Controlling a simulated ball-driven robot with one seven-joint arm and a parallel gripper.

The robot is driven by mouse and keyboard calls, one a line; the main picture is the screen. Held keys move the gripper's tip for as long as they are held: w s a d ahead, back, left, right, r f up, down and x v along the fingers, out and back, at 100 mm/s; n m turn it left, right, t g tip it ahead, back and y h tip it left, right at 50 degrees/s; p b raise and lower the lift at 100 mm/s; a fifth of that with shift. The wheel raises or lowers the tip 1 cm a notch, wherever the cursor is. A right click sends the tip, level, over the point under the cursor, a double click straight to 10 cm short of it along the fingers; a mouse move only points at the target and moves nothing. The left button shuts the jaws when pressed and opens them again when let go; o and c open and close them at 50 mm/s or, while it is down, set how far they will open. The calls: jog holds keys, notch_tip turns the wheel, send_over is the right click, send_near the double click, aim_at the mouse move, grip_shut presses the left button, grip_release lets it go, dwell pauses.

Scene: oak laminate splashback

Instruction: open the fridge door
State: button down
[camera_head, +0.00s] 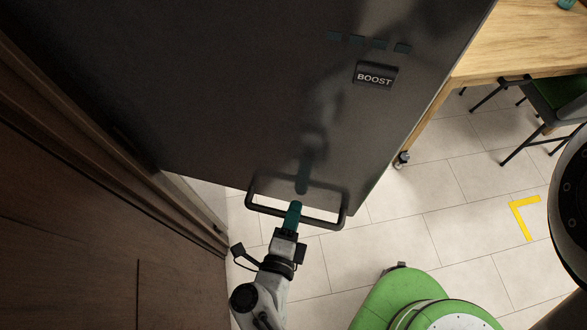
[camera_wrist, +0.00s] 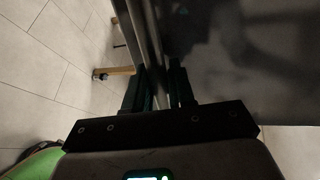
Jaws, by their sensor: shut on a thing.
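The fridge door (camera_head: 250,90) is a large dark panel filling the upper middle of the head view, with a small "BOOST" label (camera_head: 375,76). Its dark loop handle (camera_head: 325,223) sticks out at the panel's lower end. My gripper (camera_head: 294,213), with teal fingers, is shut on the handle's outer bar, near its middle. In the wrist view my gripper (camera_wrist: 160,88) has its two dark fingers on either side of a narrow upright strip; I cannot tell whether this is the handle or the door's edge. Whether the door stands ajar is unclear.
A brown wooden front (camera_head: 70,230) stands close on the left. A wooden table (camera_head: 520,45) and a green chair (camera_head: 556,95) are at the upper right. Tiled floor (camera_head: 450,230) is clear right of the handle, with a yellow corner mark (camera_head: 521,212).

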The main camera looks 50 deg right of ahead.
jog(key=shift+a+f, duration=0.1)
jog(key=shift+a, duration=0.35)
jog(key=c, duration=1.2)
grip_release()
jog(key=shift+a, duration=0.2)
jog(key=shift+o, duration=0.5)
jog(key=shift+d, duration=0.2)
jog(key=b+v, duration=0.2)
jog(key=v, duration=0.9)
jog(key=shift+b, duration=0.4)
jog(key=shift+s+d, duration=0.1)
